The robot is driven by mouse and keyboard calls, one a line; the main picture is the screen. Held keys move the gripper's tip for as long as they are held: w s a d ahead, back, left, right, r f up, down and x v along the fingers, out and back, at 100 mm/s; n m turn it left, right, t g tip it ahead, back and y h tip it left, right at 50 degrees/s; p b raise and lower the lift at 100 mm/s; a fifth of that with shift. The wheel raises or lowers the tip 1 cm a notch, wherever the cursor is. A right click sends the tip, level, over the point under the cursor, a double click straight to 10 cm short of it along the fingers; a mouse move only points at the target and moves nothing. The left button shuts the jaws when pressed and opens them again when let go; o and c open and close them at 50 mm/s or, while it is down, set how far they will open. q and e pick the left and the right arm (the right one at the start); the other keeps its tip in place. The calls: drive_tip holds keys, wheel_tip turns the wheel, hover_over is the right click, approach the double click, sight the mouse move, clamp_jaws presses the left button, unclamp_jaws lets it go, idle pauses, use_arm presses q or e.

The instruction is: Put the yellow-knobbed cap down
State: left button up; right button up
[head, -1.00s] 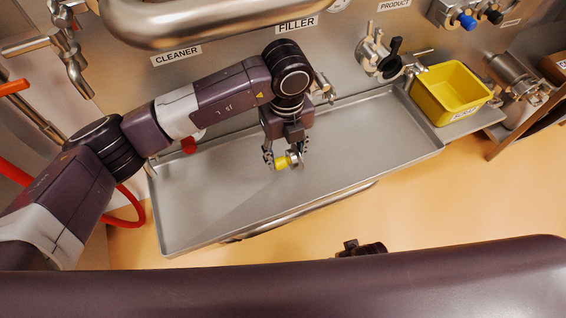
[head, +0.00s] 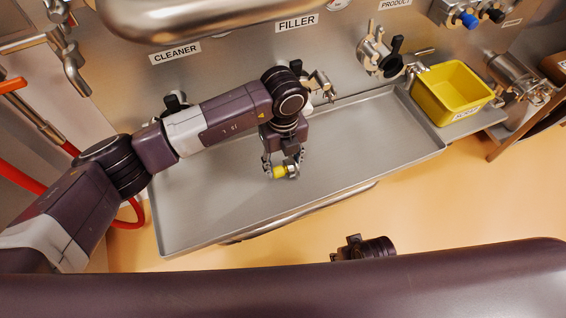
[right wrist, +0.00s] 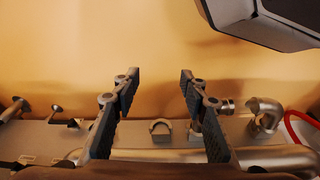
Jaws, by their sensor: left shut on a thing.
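The yellow-knobbed cap (head: 280,172) is a small metal cap with a yellow knob. My left gripper (head: 281,169) is shut on it, pointing down over the metal tray (head: 210,215). I cannot tell whether the cap touches the tray floor. My right gripper (right wrist: 158,88) shows in the right wrist view with its two fingers wide apart and nothing between them.
A yellow bin (head: 452,92) stands on a shelf at the tray's right end. Valves and pipe fittings (head: 378,52) line the back wall behind the tray, under a large metal vessel (head: 190,15). Most of the tray floor is clear.

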sight(283, 166)
use_arm(q)
drive_tip(key=o, duration=1.5)
use_arm(e)
drive_tip(key=shift+r, duration=0.1)
use_arm(q)
wheel_tip(283, 166, up, 12)
drive_tip(key=p, duration=0.1)
use_arm(e)
drive_tip(key=f, duration=0.1)
drive_tip(key=s+f, duration=0.1)
drive_tip(key=f, duration=0.2)
drive_tip(key=shift+s+d+f, duration=0.1)
drive_tip(key=shift+s+f, duration=0.25)
drive_tip(key=shift+s, duration=0.05)
